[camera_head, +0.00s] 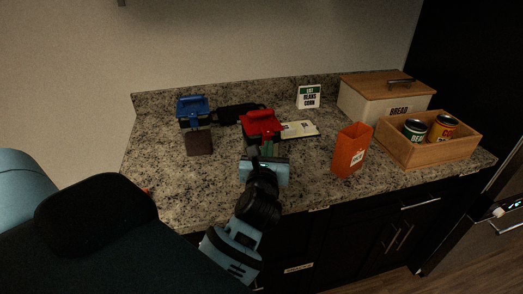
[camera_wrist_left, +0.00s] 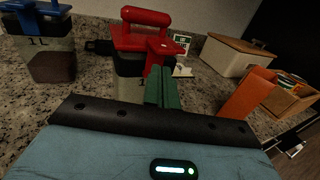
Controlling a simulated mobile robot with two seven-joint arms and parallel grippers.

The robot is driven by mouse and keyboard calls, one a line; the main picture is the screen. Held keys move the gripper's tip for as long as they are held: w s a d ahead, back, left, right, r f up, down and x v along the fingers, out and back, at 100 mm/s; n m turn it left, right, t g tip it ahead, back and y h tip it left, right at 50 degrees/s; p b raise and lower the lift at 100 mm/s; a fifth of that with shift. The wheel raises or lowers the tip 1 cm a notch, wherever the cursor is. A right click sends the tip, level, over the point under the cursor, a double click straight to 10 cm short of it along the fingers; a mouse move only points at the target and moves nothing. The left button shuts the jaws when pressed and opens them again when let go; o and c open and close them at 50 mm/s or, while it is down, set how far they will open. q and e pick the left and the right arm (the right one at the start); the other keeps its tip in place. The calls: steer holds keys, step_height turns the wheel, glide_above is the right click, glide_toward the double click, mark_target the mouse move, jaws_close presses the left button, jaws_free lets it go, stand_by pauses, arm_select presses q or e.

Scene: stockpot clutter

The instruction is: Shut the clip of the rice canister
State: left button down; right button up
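A clear canister with a red lid and red handle (camera_head: 261,122) stands near the middle of the counter. It fills the upper middle of the left wrist view (camera_wrist_left: 142,38); its lower body (camera_wrist_left: 128,85) looks pale, and I read no rice label. A red clip piece (camera_wrist_left: 160,47) shows at the lid's front right, just above my fingertips. My left gripper (camera_head: 269,148) is in front of this canister. Its green fingers (camera_wrist_left: 163,88) are together with nothing seen between them; I cannot tell whether they touch the clip. My right gripper is out of view.
A blue-lidded canister (camera_head: 193,111) with brown contents (camera_wrist_left: 50,66) stands left. An open booklet (camera_head: 299,129), a sign (camera_head: 308,97), an orange bag (camera_head: 350,150), a bread box (camera_head: 385,103) and a wooden crate (camera_head: 425,155) with cans are right.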

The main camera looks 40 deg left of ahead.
arm_select(q)
steer(key=s+d, duration=0.4)
steer(key=d, duration=0.1)
steer(key=shift+d, duration=0.2)
stand_by(0.3)
steer(key=shift+f, duration=0.1)
steer(key=w+a, duration=0.4)
steer(key=a, duration=0.2)
steer(key=shift+w, duration=0.15)
